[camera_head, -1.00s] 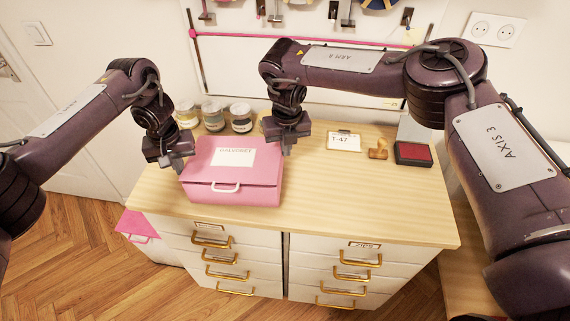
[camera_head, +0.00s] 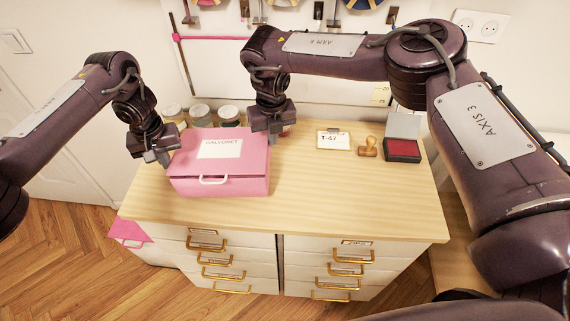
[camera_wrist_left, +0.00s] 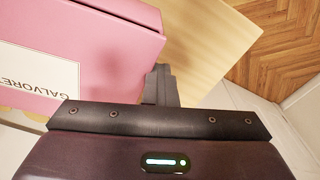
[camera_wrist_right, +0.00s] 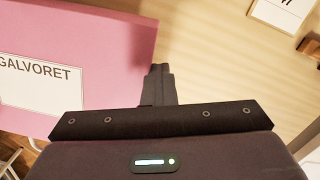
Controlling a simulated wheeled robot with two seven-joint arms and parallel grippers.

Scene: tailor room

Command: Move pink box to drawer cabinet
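The pink box (camera_head: 219,176), with a white "GALVORET" label and a white front handle, is over the wooden top of the drawer cabinet (camera_head: 330,205), at its left half. I cannot tell whether it rests on the top or is slightly raised. My left gripper (camera_head: 163,156) is at its left side and my right gripper (camera_head: 273,130) at its right side. In both wrist views the fingers look shut together, next to the box's side, with nothing between them. The box side also shows in the left wrist view (camera_wrist_left: 90,35) and the right wrist view (camera_wrist_right: 80,40). Exact contact is hard to see.
Several small jars (camera_head: 200,114) stand behind the box. A T-47 card (camera_head: 333,139), a wooden stamp (camera_head: 367,148) and a red ink pad (camera_head: 403,149) lie to the right. A pink object (camera_head: 129,233) is beside the cabinet's left side. The right front of the top is clear.

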